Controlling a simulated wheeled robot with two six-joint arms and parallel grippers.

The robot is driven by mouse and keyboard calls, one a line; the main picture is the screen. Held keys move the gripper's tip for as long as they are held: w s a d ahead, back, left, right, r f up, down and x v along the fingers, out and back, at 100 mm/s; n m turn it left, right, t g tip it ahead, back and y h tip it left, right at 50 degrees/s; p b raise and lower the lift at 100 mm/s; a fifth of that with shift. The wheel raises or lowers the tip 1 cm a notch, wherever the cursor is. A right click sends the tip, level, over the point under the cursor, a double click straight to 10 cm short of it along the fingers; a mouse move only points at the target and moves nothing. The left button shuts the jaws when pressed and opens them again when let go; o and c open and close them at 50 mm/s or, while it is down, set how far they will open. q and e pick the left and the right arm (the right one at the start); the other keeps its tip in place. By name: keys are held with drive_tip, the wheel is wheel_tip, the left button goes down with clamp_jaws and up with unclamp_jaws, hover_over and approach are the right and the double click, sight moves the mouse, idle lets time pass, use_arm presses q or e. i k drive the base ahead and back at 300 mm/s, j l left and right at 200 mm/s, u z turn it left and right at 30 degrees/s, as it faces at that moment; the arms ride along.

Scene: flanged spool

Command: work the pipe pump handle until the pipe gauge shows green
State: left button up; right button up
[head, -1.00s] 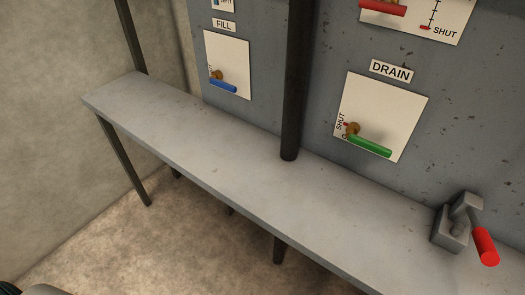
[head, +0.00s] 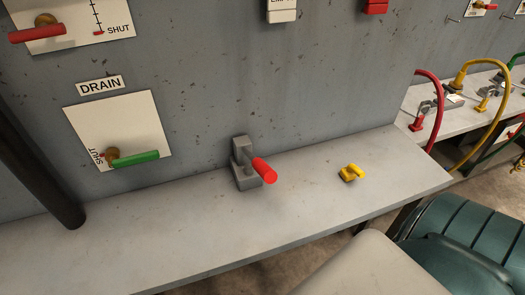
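The pump (head: 243,168) is a small grey block-shaped body on the bench, against the back panel. Its red handle (head: 264,170) sticks out to the front right and slopes slightly down. I cannot see a gauge face or any green reading in the head view. Neither of my grippers is in view.
The grey bench (head: 180,235) is mostly clear. A yellow fitting (head: 351,172) sits right of the pump. The DRAIN lever (head: 135,159) is green, on a white plate. A dark post (head: 45,170) stands left. A green padded seat (head: 465,245) and coloured hoses (head: 436,110) are at right.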

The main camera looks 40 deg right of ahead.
sight(267, 173)
drive_tip(key=i+l+z, duration=0.1)
drive_tip(key=z, duration=0.25)
drive_tip(key=i+z, duration=0.15)
drive_tip(key=z, duration=0.2)
drive_tip(key=i+l+z, duration=0.1)
drive_tip(key=z, duration=0.25)
